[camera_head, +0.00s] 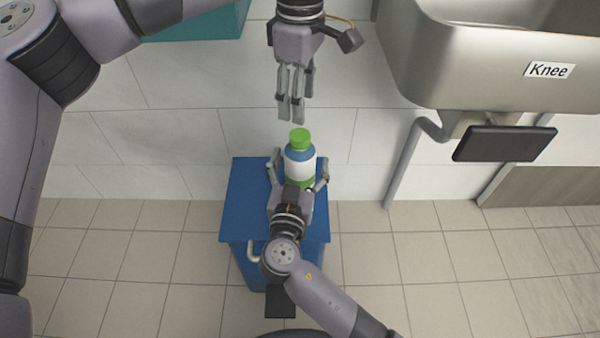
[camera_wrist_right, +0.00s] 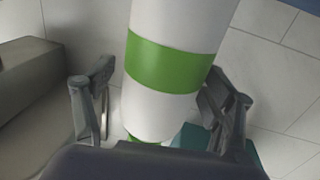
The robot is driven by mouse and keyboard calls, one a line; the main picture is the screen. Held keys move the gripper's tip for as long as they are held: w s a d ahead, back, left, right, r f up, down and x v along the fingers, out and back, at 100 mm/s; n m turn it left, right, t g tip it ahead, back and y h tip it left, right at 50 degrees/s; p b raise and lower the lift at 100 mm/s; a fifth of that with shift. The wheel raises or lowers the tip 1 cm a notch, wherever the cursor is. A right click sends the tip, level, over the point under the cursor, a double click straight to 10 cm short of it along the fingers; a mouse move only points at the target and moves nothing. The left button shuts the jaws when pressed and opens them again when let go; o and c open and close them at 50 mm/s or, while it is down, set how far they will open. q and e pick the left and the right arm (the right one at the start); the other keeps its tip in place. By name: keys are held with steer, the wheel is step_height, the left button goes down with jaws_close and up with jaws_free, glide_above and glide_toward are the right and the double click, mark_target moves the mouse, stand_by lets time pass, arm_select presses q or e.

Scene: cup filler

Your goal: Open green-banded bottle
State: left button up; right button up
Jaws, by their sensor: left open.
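The green-banded bottle (camera_head: 300,158) stands upright on the blue cabinet, with a green cap on top, a blue and white body and a green band low down. In the right wrist view its white body and green band (camera_wrist_right: 170,65) fill the middle. My right gripper (camera_head: 298,172) comes from below, with a finger on either side of the bottle. Its left finger in the wrist view shows a gap to the bottle; whether the other touches is unclear. My left gripper (camera_head: 291,115) is open and empty, pointing down just above and behind the cap, apart from it.
The blue cabinet (camera_head: 248,195) stands against the tiled wall, its top mostly clear beside the bottle. A metal basin (camera_head: 450,65) labelled "Knee", with a pipe and a dark panel (camera_head: 505,143), stands to the right. A teal thing (camera_head: 215,25) is at the top.

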mark_target(300, 134)
jaws_close()
arm_select(q)
steer(key=m, duration=1.3)
steer(key=shift+f+m, duration=0.3)
steer(key=shift+f, duration=0.25)
step_height(300, 134, down, 7)
stand_by(0.3)
steer(key=shift+c, duration=0.6)
